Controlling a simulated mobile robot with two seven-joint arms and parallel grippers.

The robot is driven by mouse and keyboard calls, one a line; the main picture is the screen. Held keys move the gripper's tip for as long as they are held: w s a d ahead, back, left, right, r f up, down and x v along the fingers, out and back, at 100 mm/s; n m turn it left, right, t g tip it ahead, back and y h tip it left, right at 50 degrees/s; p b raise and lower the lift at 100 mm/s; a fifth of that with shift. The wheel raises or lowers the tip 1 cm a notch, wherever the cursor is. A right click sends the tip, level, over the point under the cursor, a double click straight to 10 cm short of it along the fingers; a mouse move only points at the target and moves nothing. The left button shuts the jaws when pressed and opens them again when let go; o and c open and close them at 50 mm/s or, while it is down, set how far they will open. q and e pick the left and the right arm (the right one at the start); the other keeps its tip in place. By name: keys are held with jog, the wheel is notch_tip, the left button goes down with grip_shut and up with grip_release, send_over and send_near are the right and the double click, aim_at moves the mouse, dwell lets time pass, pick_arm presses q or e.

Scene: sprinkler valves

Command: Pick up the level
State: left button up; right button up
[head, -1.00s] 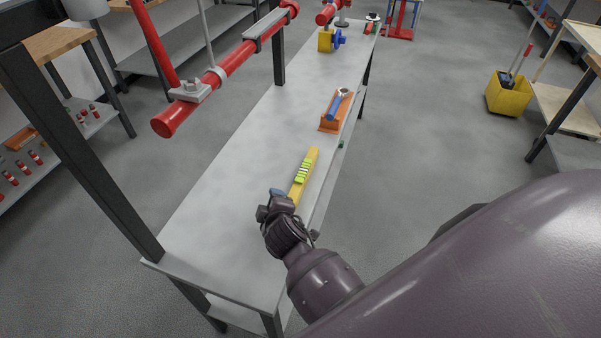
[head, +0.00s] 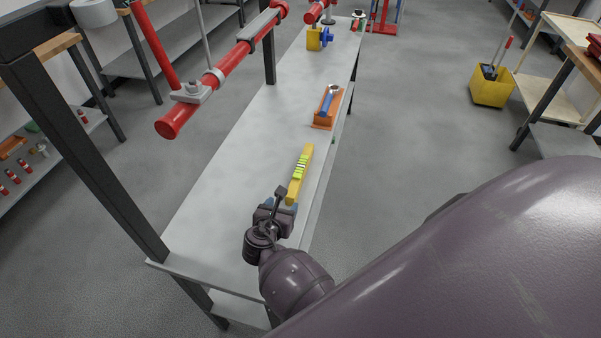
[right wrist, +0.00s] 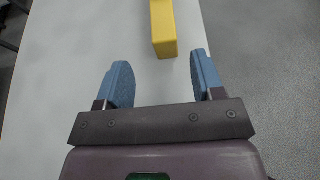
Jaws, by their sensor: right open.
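The level is a yellow bar with light green parts (head: 299,174), lying on the grey workbench (head: 225,185). Its yellow near end also shows at the top of the right wrist view (right wrist: 163,30). My right gripper (head: 281,202) is just short of the level's near end in the head view. In the right wrist view my right gripper (right wrist: 160,82) has its two blue fingers apart with nothing between them. The level's end lies ahead of the fingertips, closer to the right finger. My left gripper is not in view.
An orange holder (head: 326,119) with a blue-handled tool stands farther along the bench. A red pipe (head: 225,68) runs above the bench's left side. A dark post (head: 85,140) rises at the near left. The bench left of the level is clear.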

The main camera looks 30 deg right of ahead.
aim_at(291, 193)
jog(key=x, duration=0.4)
jog(key=shift+d+r+x, duration=0.15)
jog(key=shift+r+x, duration=0.05)
jog(key=shift+x, duration=1.1)
jog(key=shift+d+r+x, duration=0.15)
jog(key=shift+x, duration=1.15)
jog(key=shift+s, duration=0.1)
grip_shut()
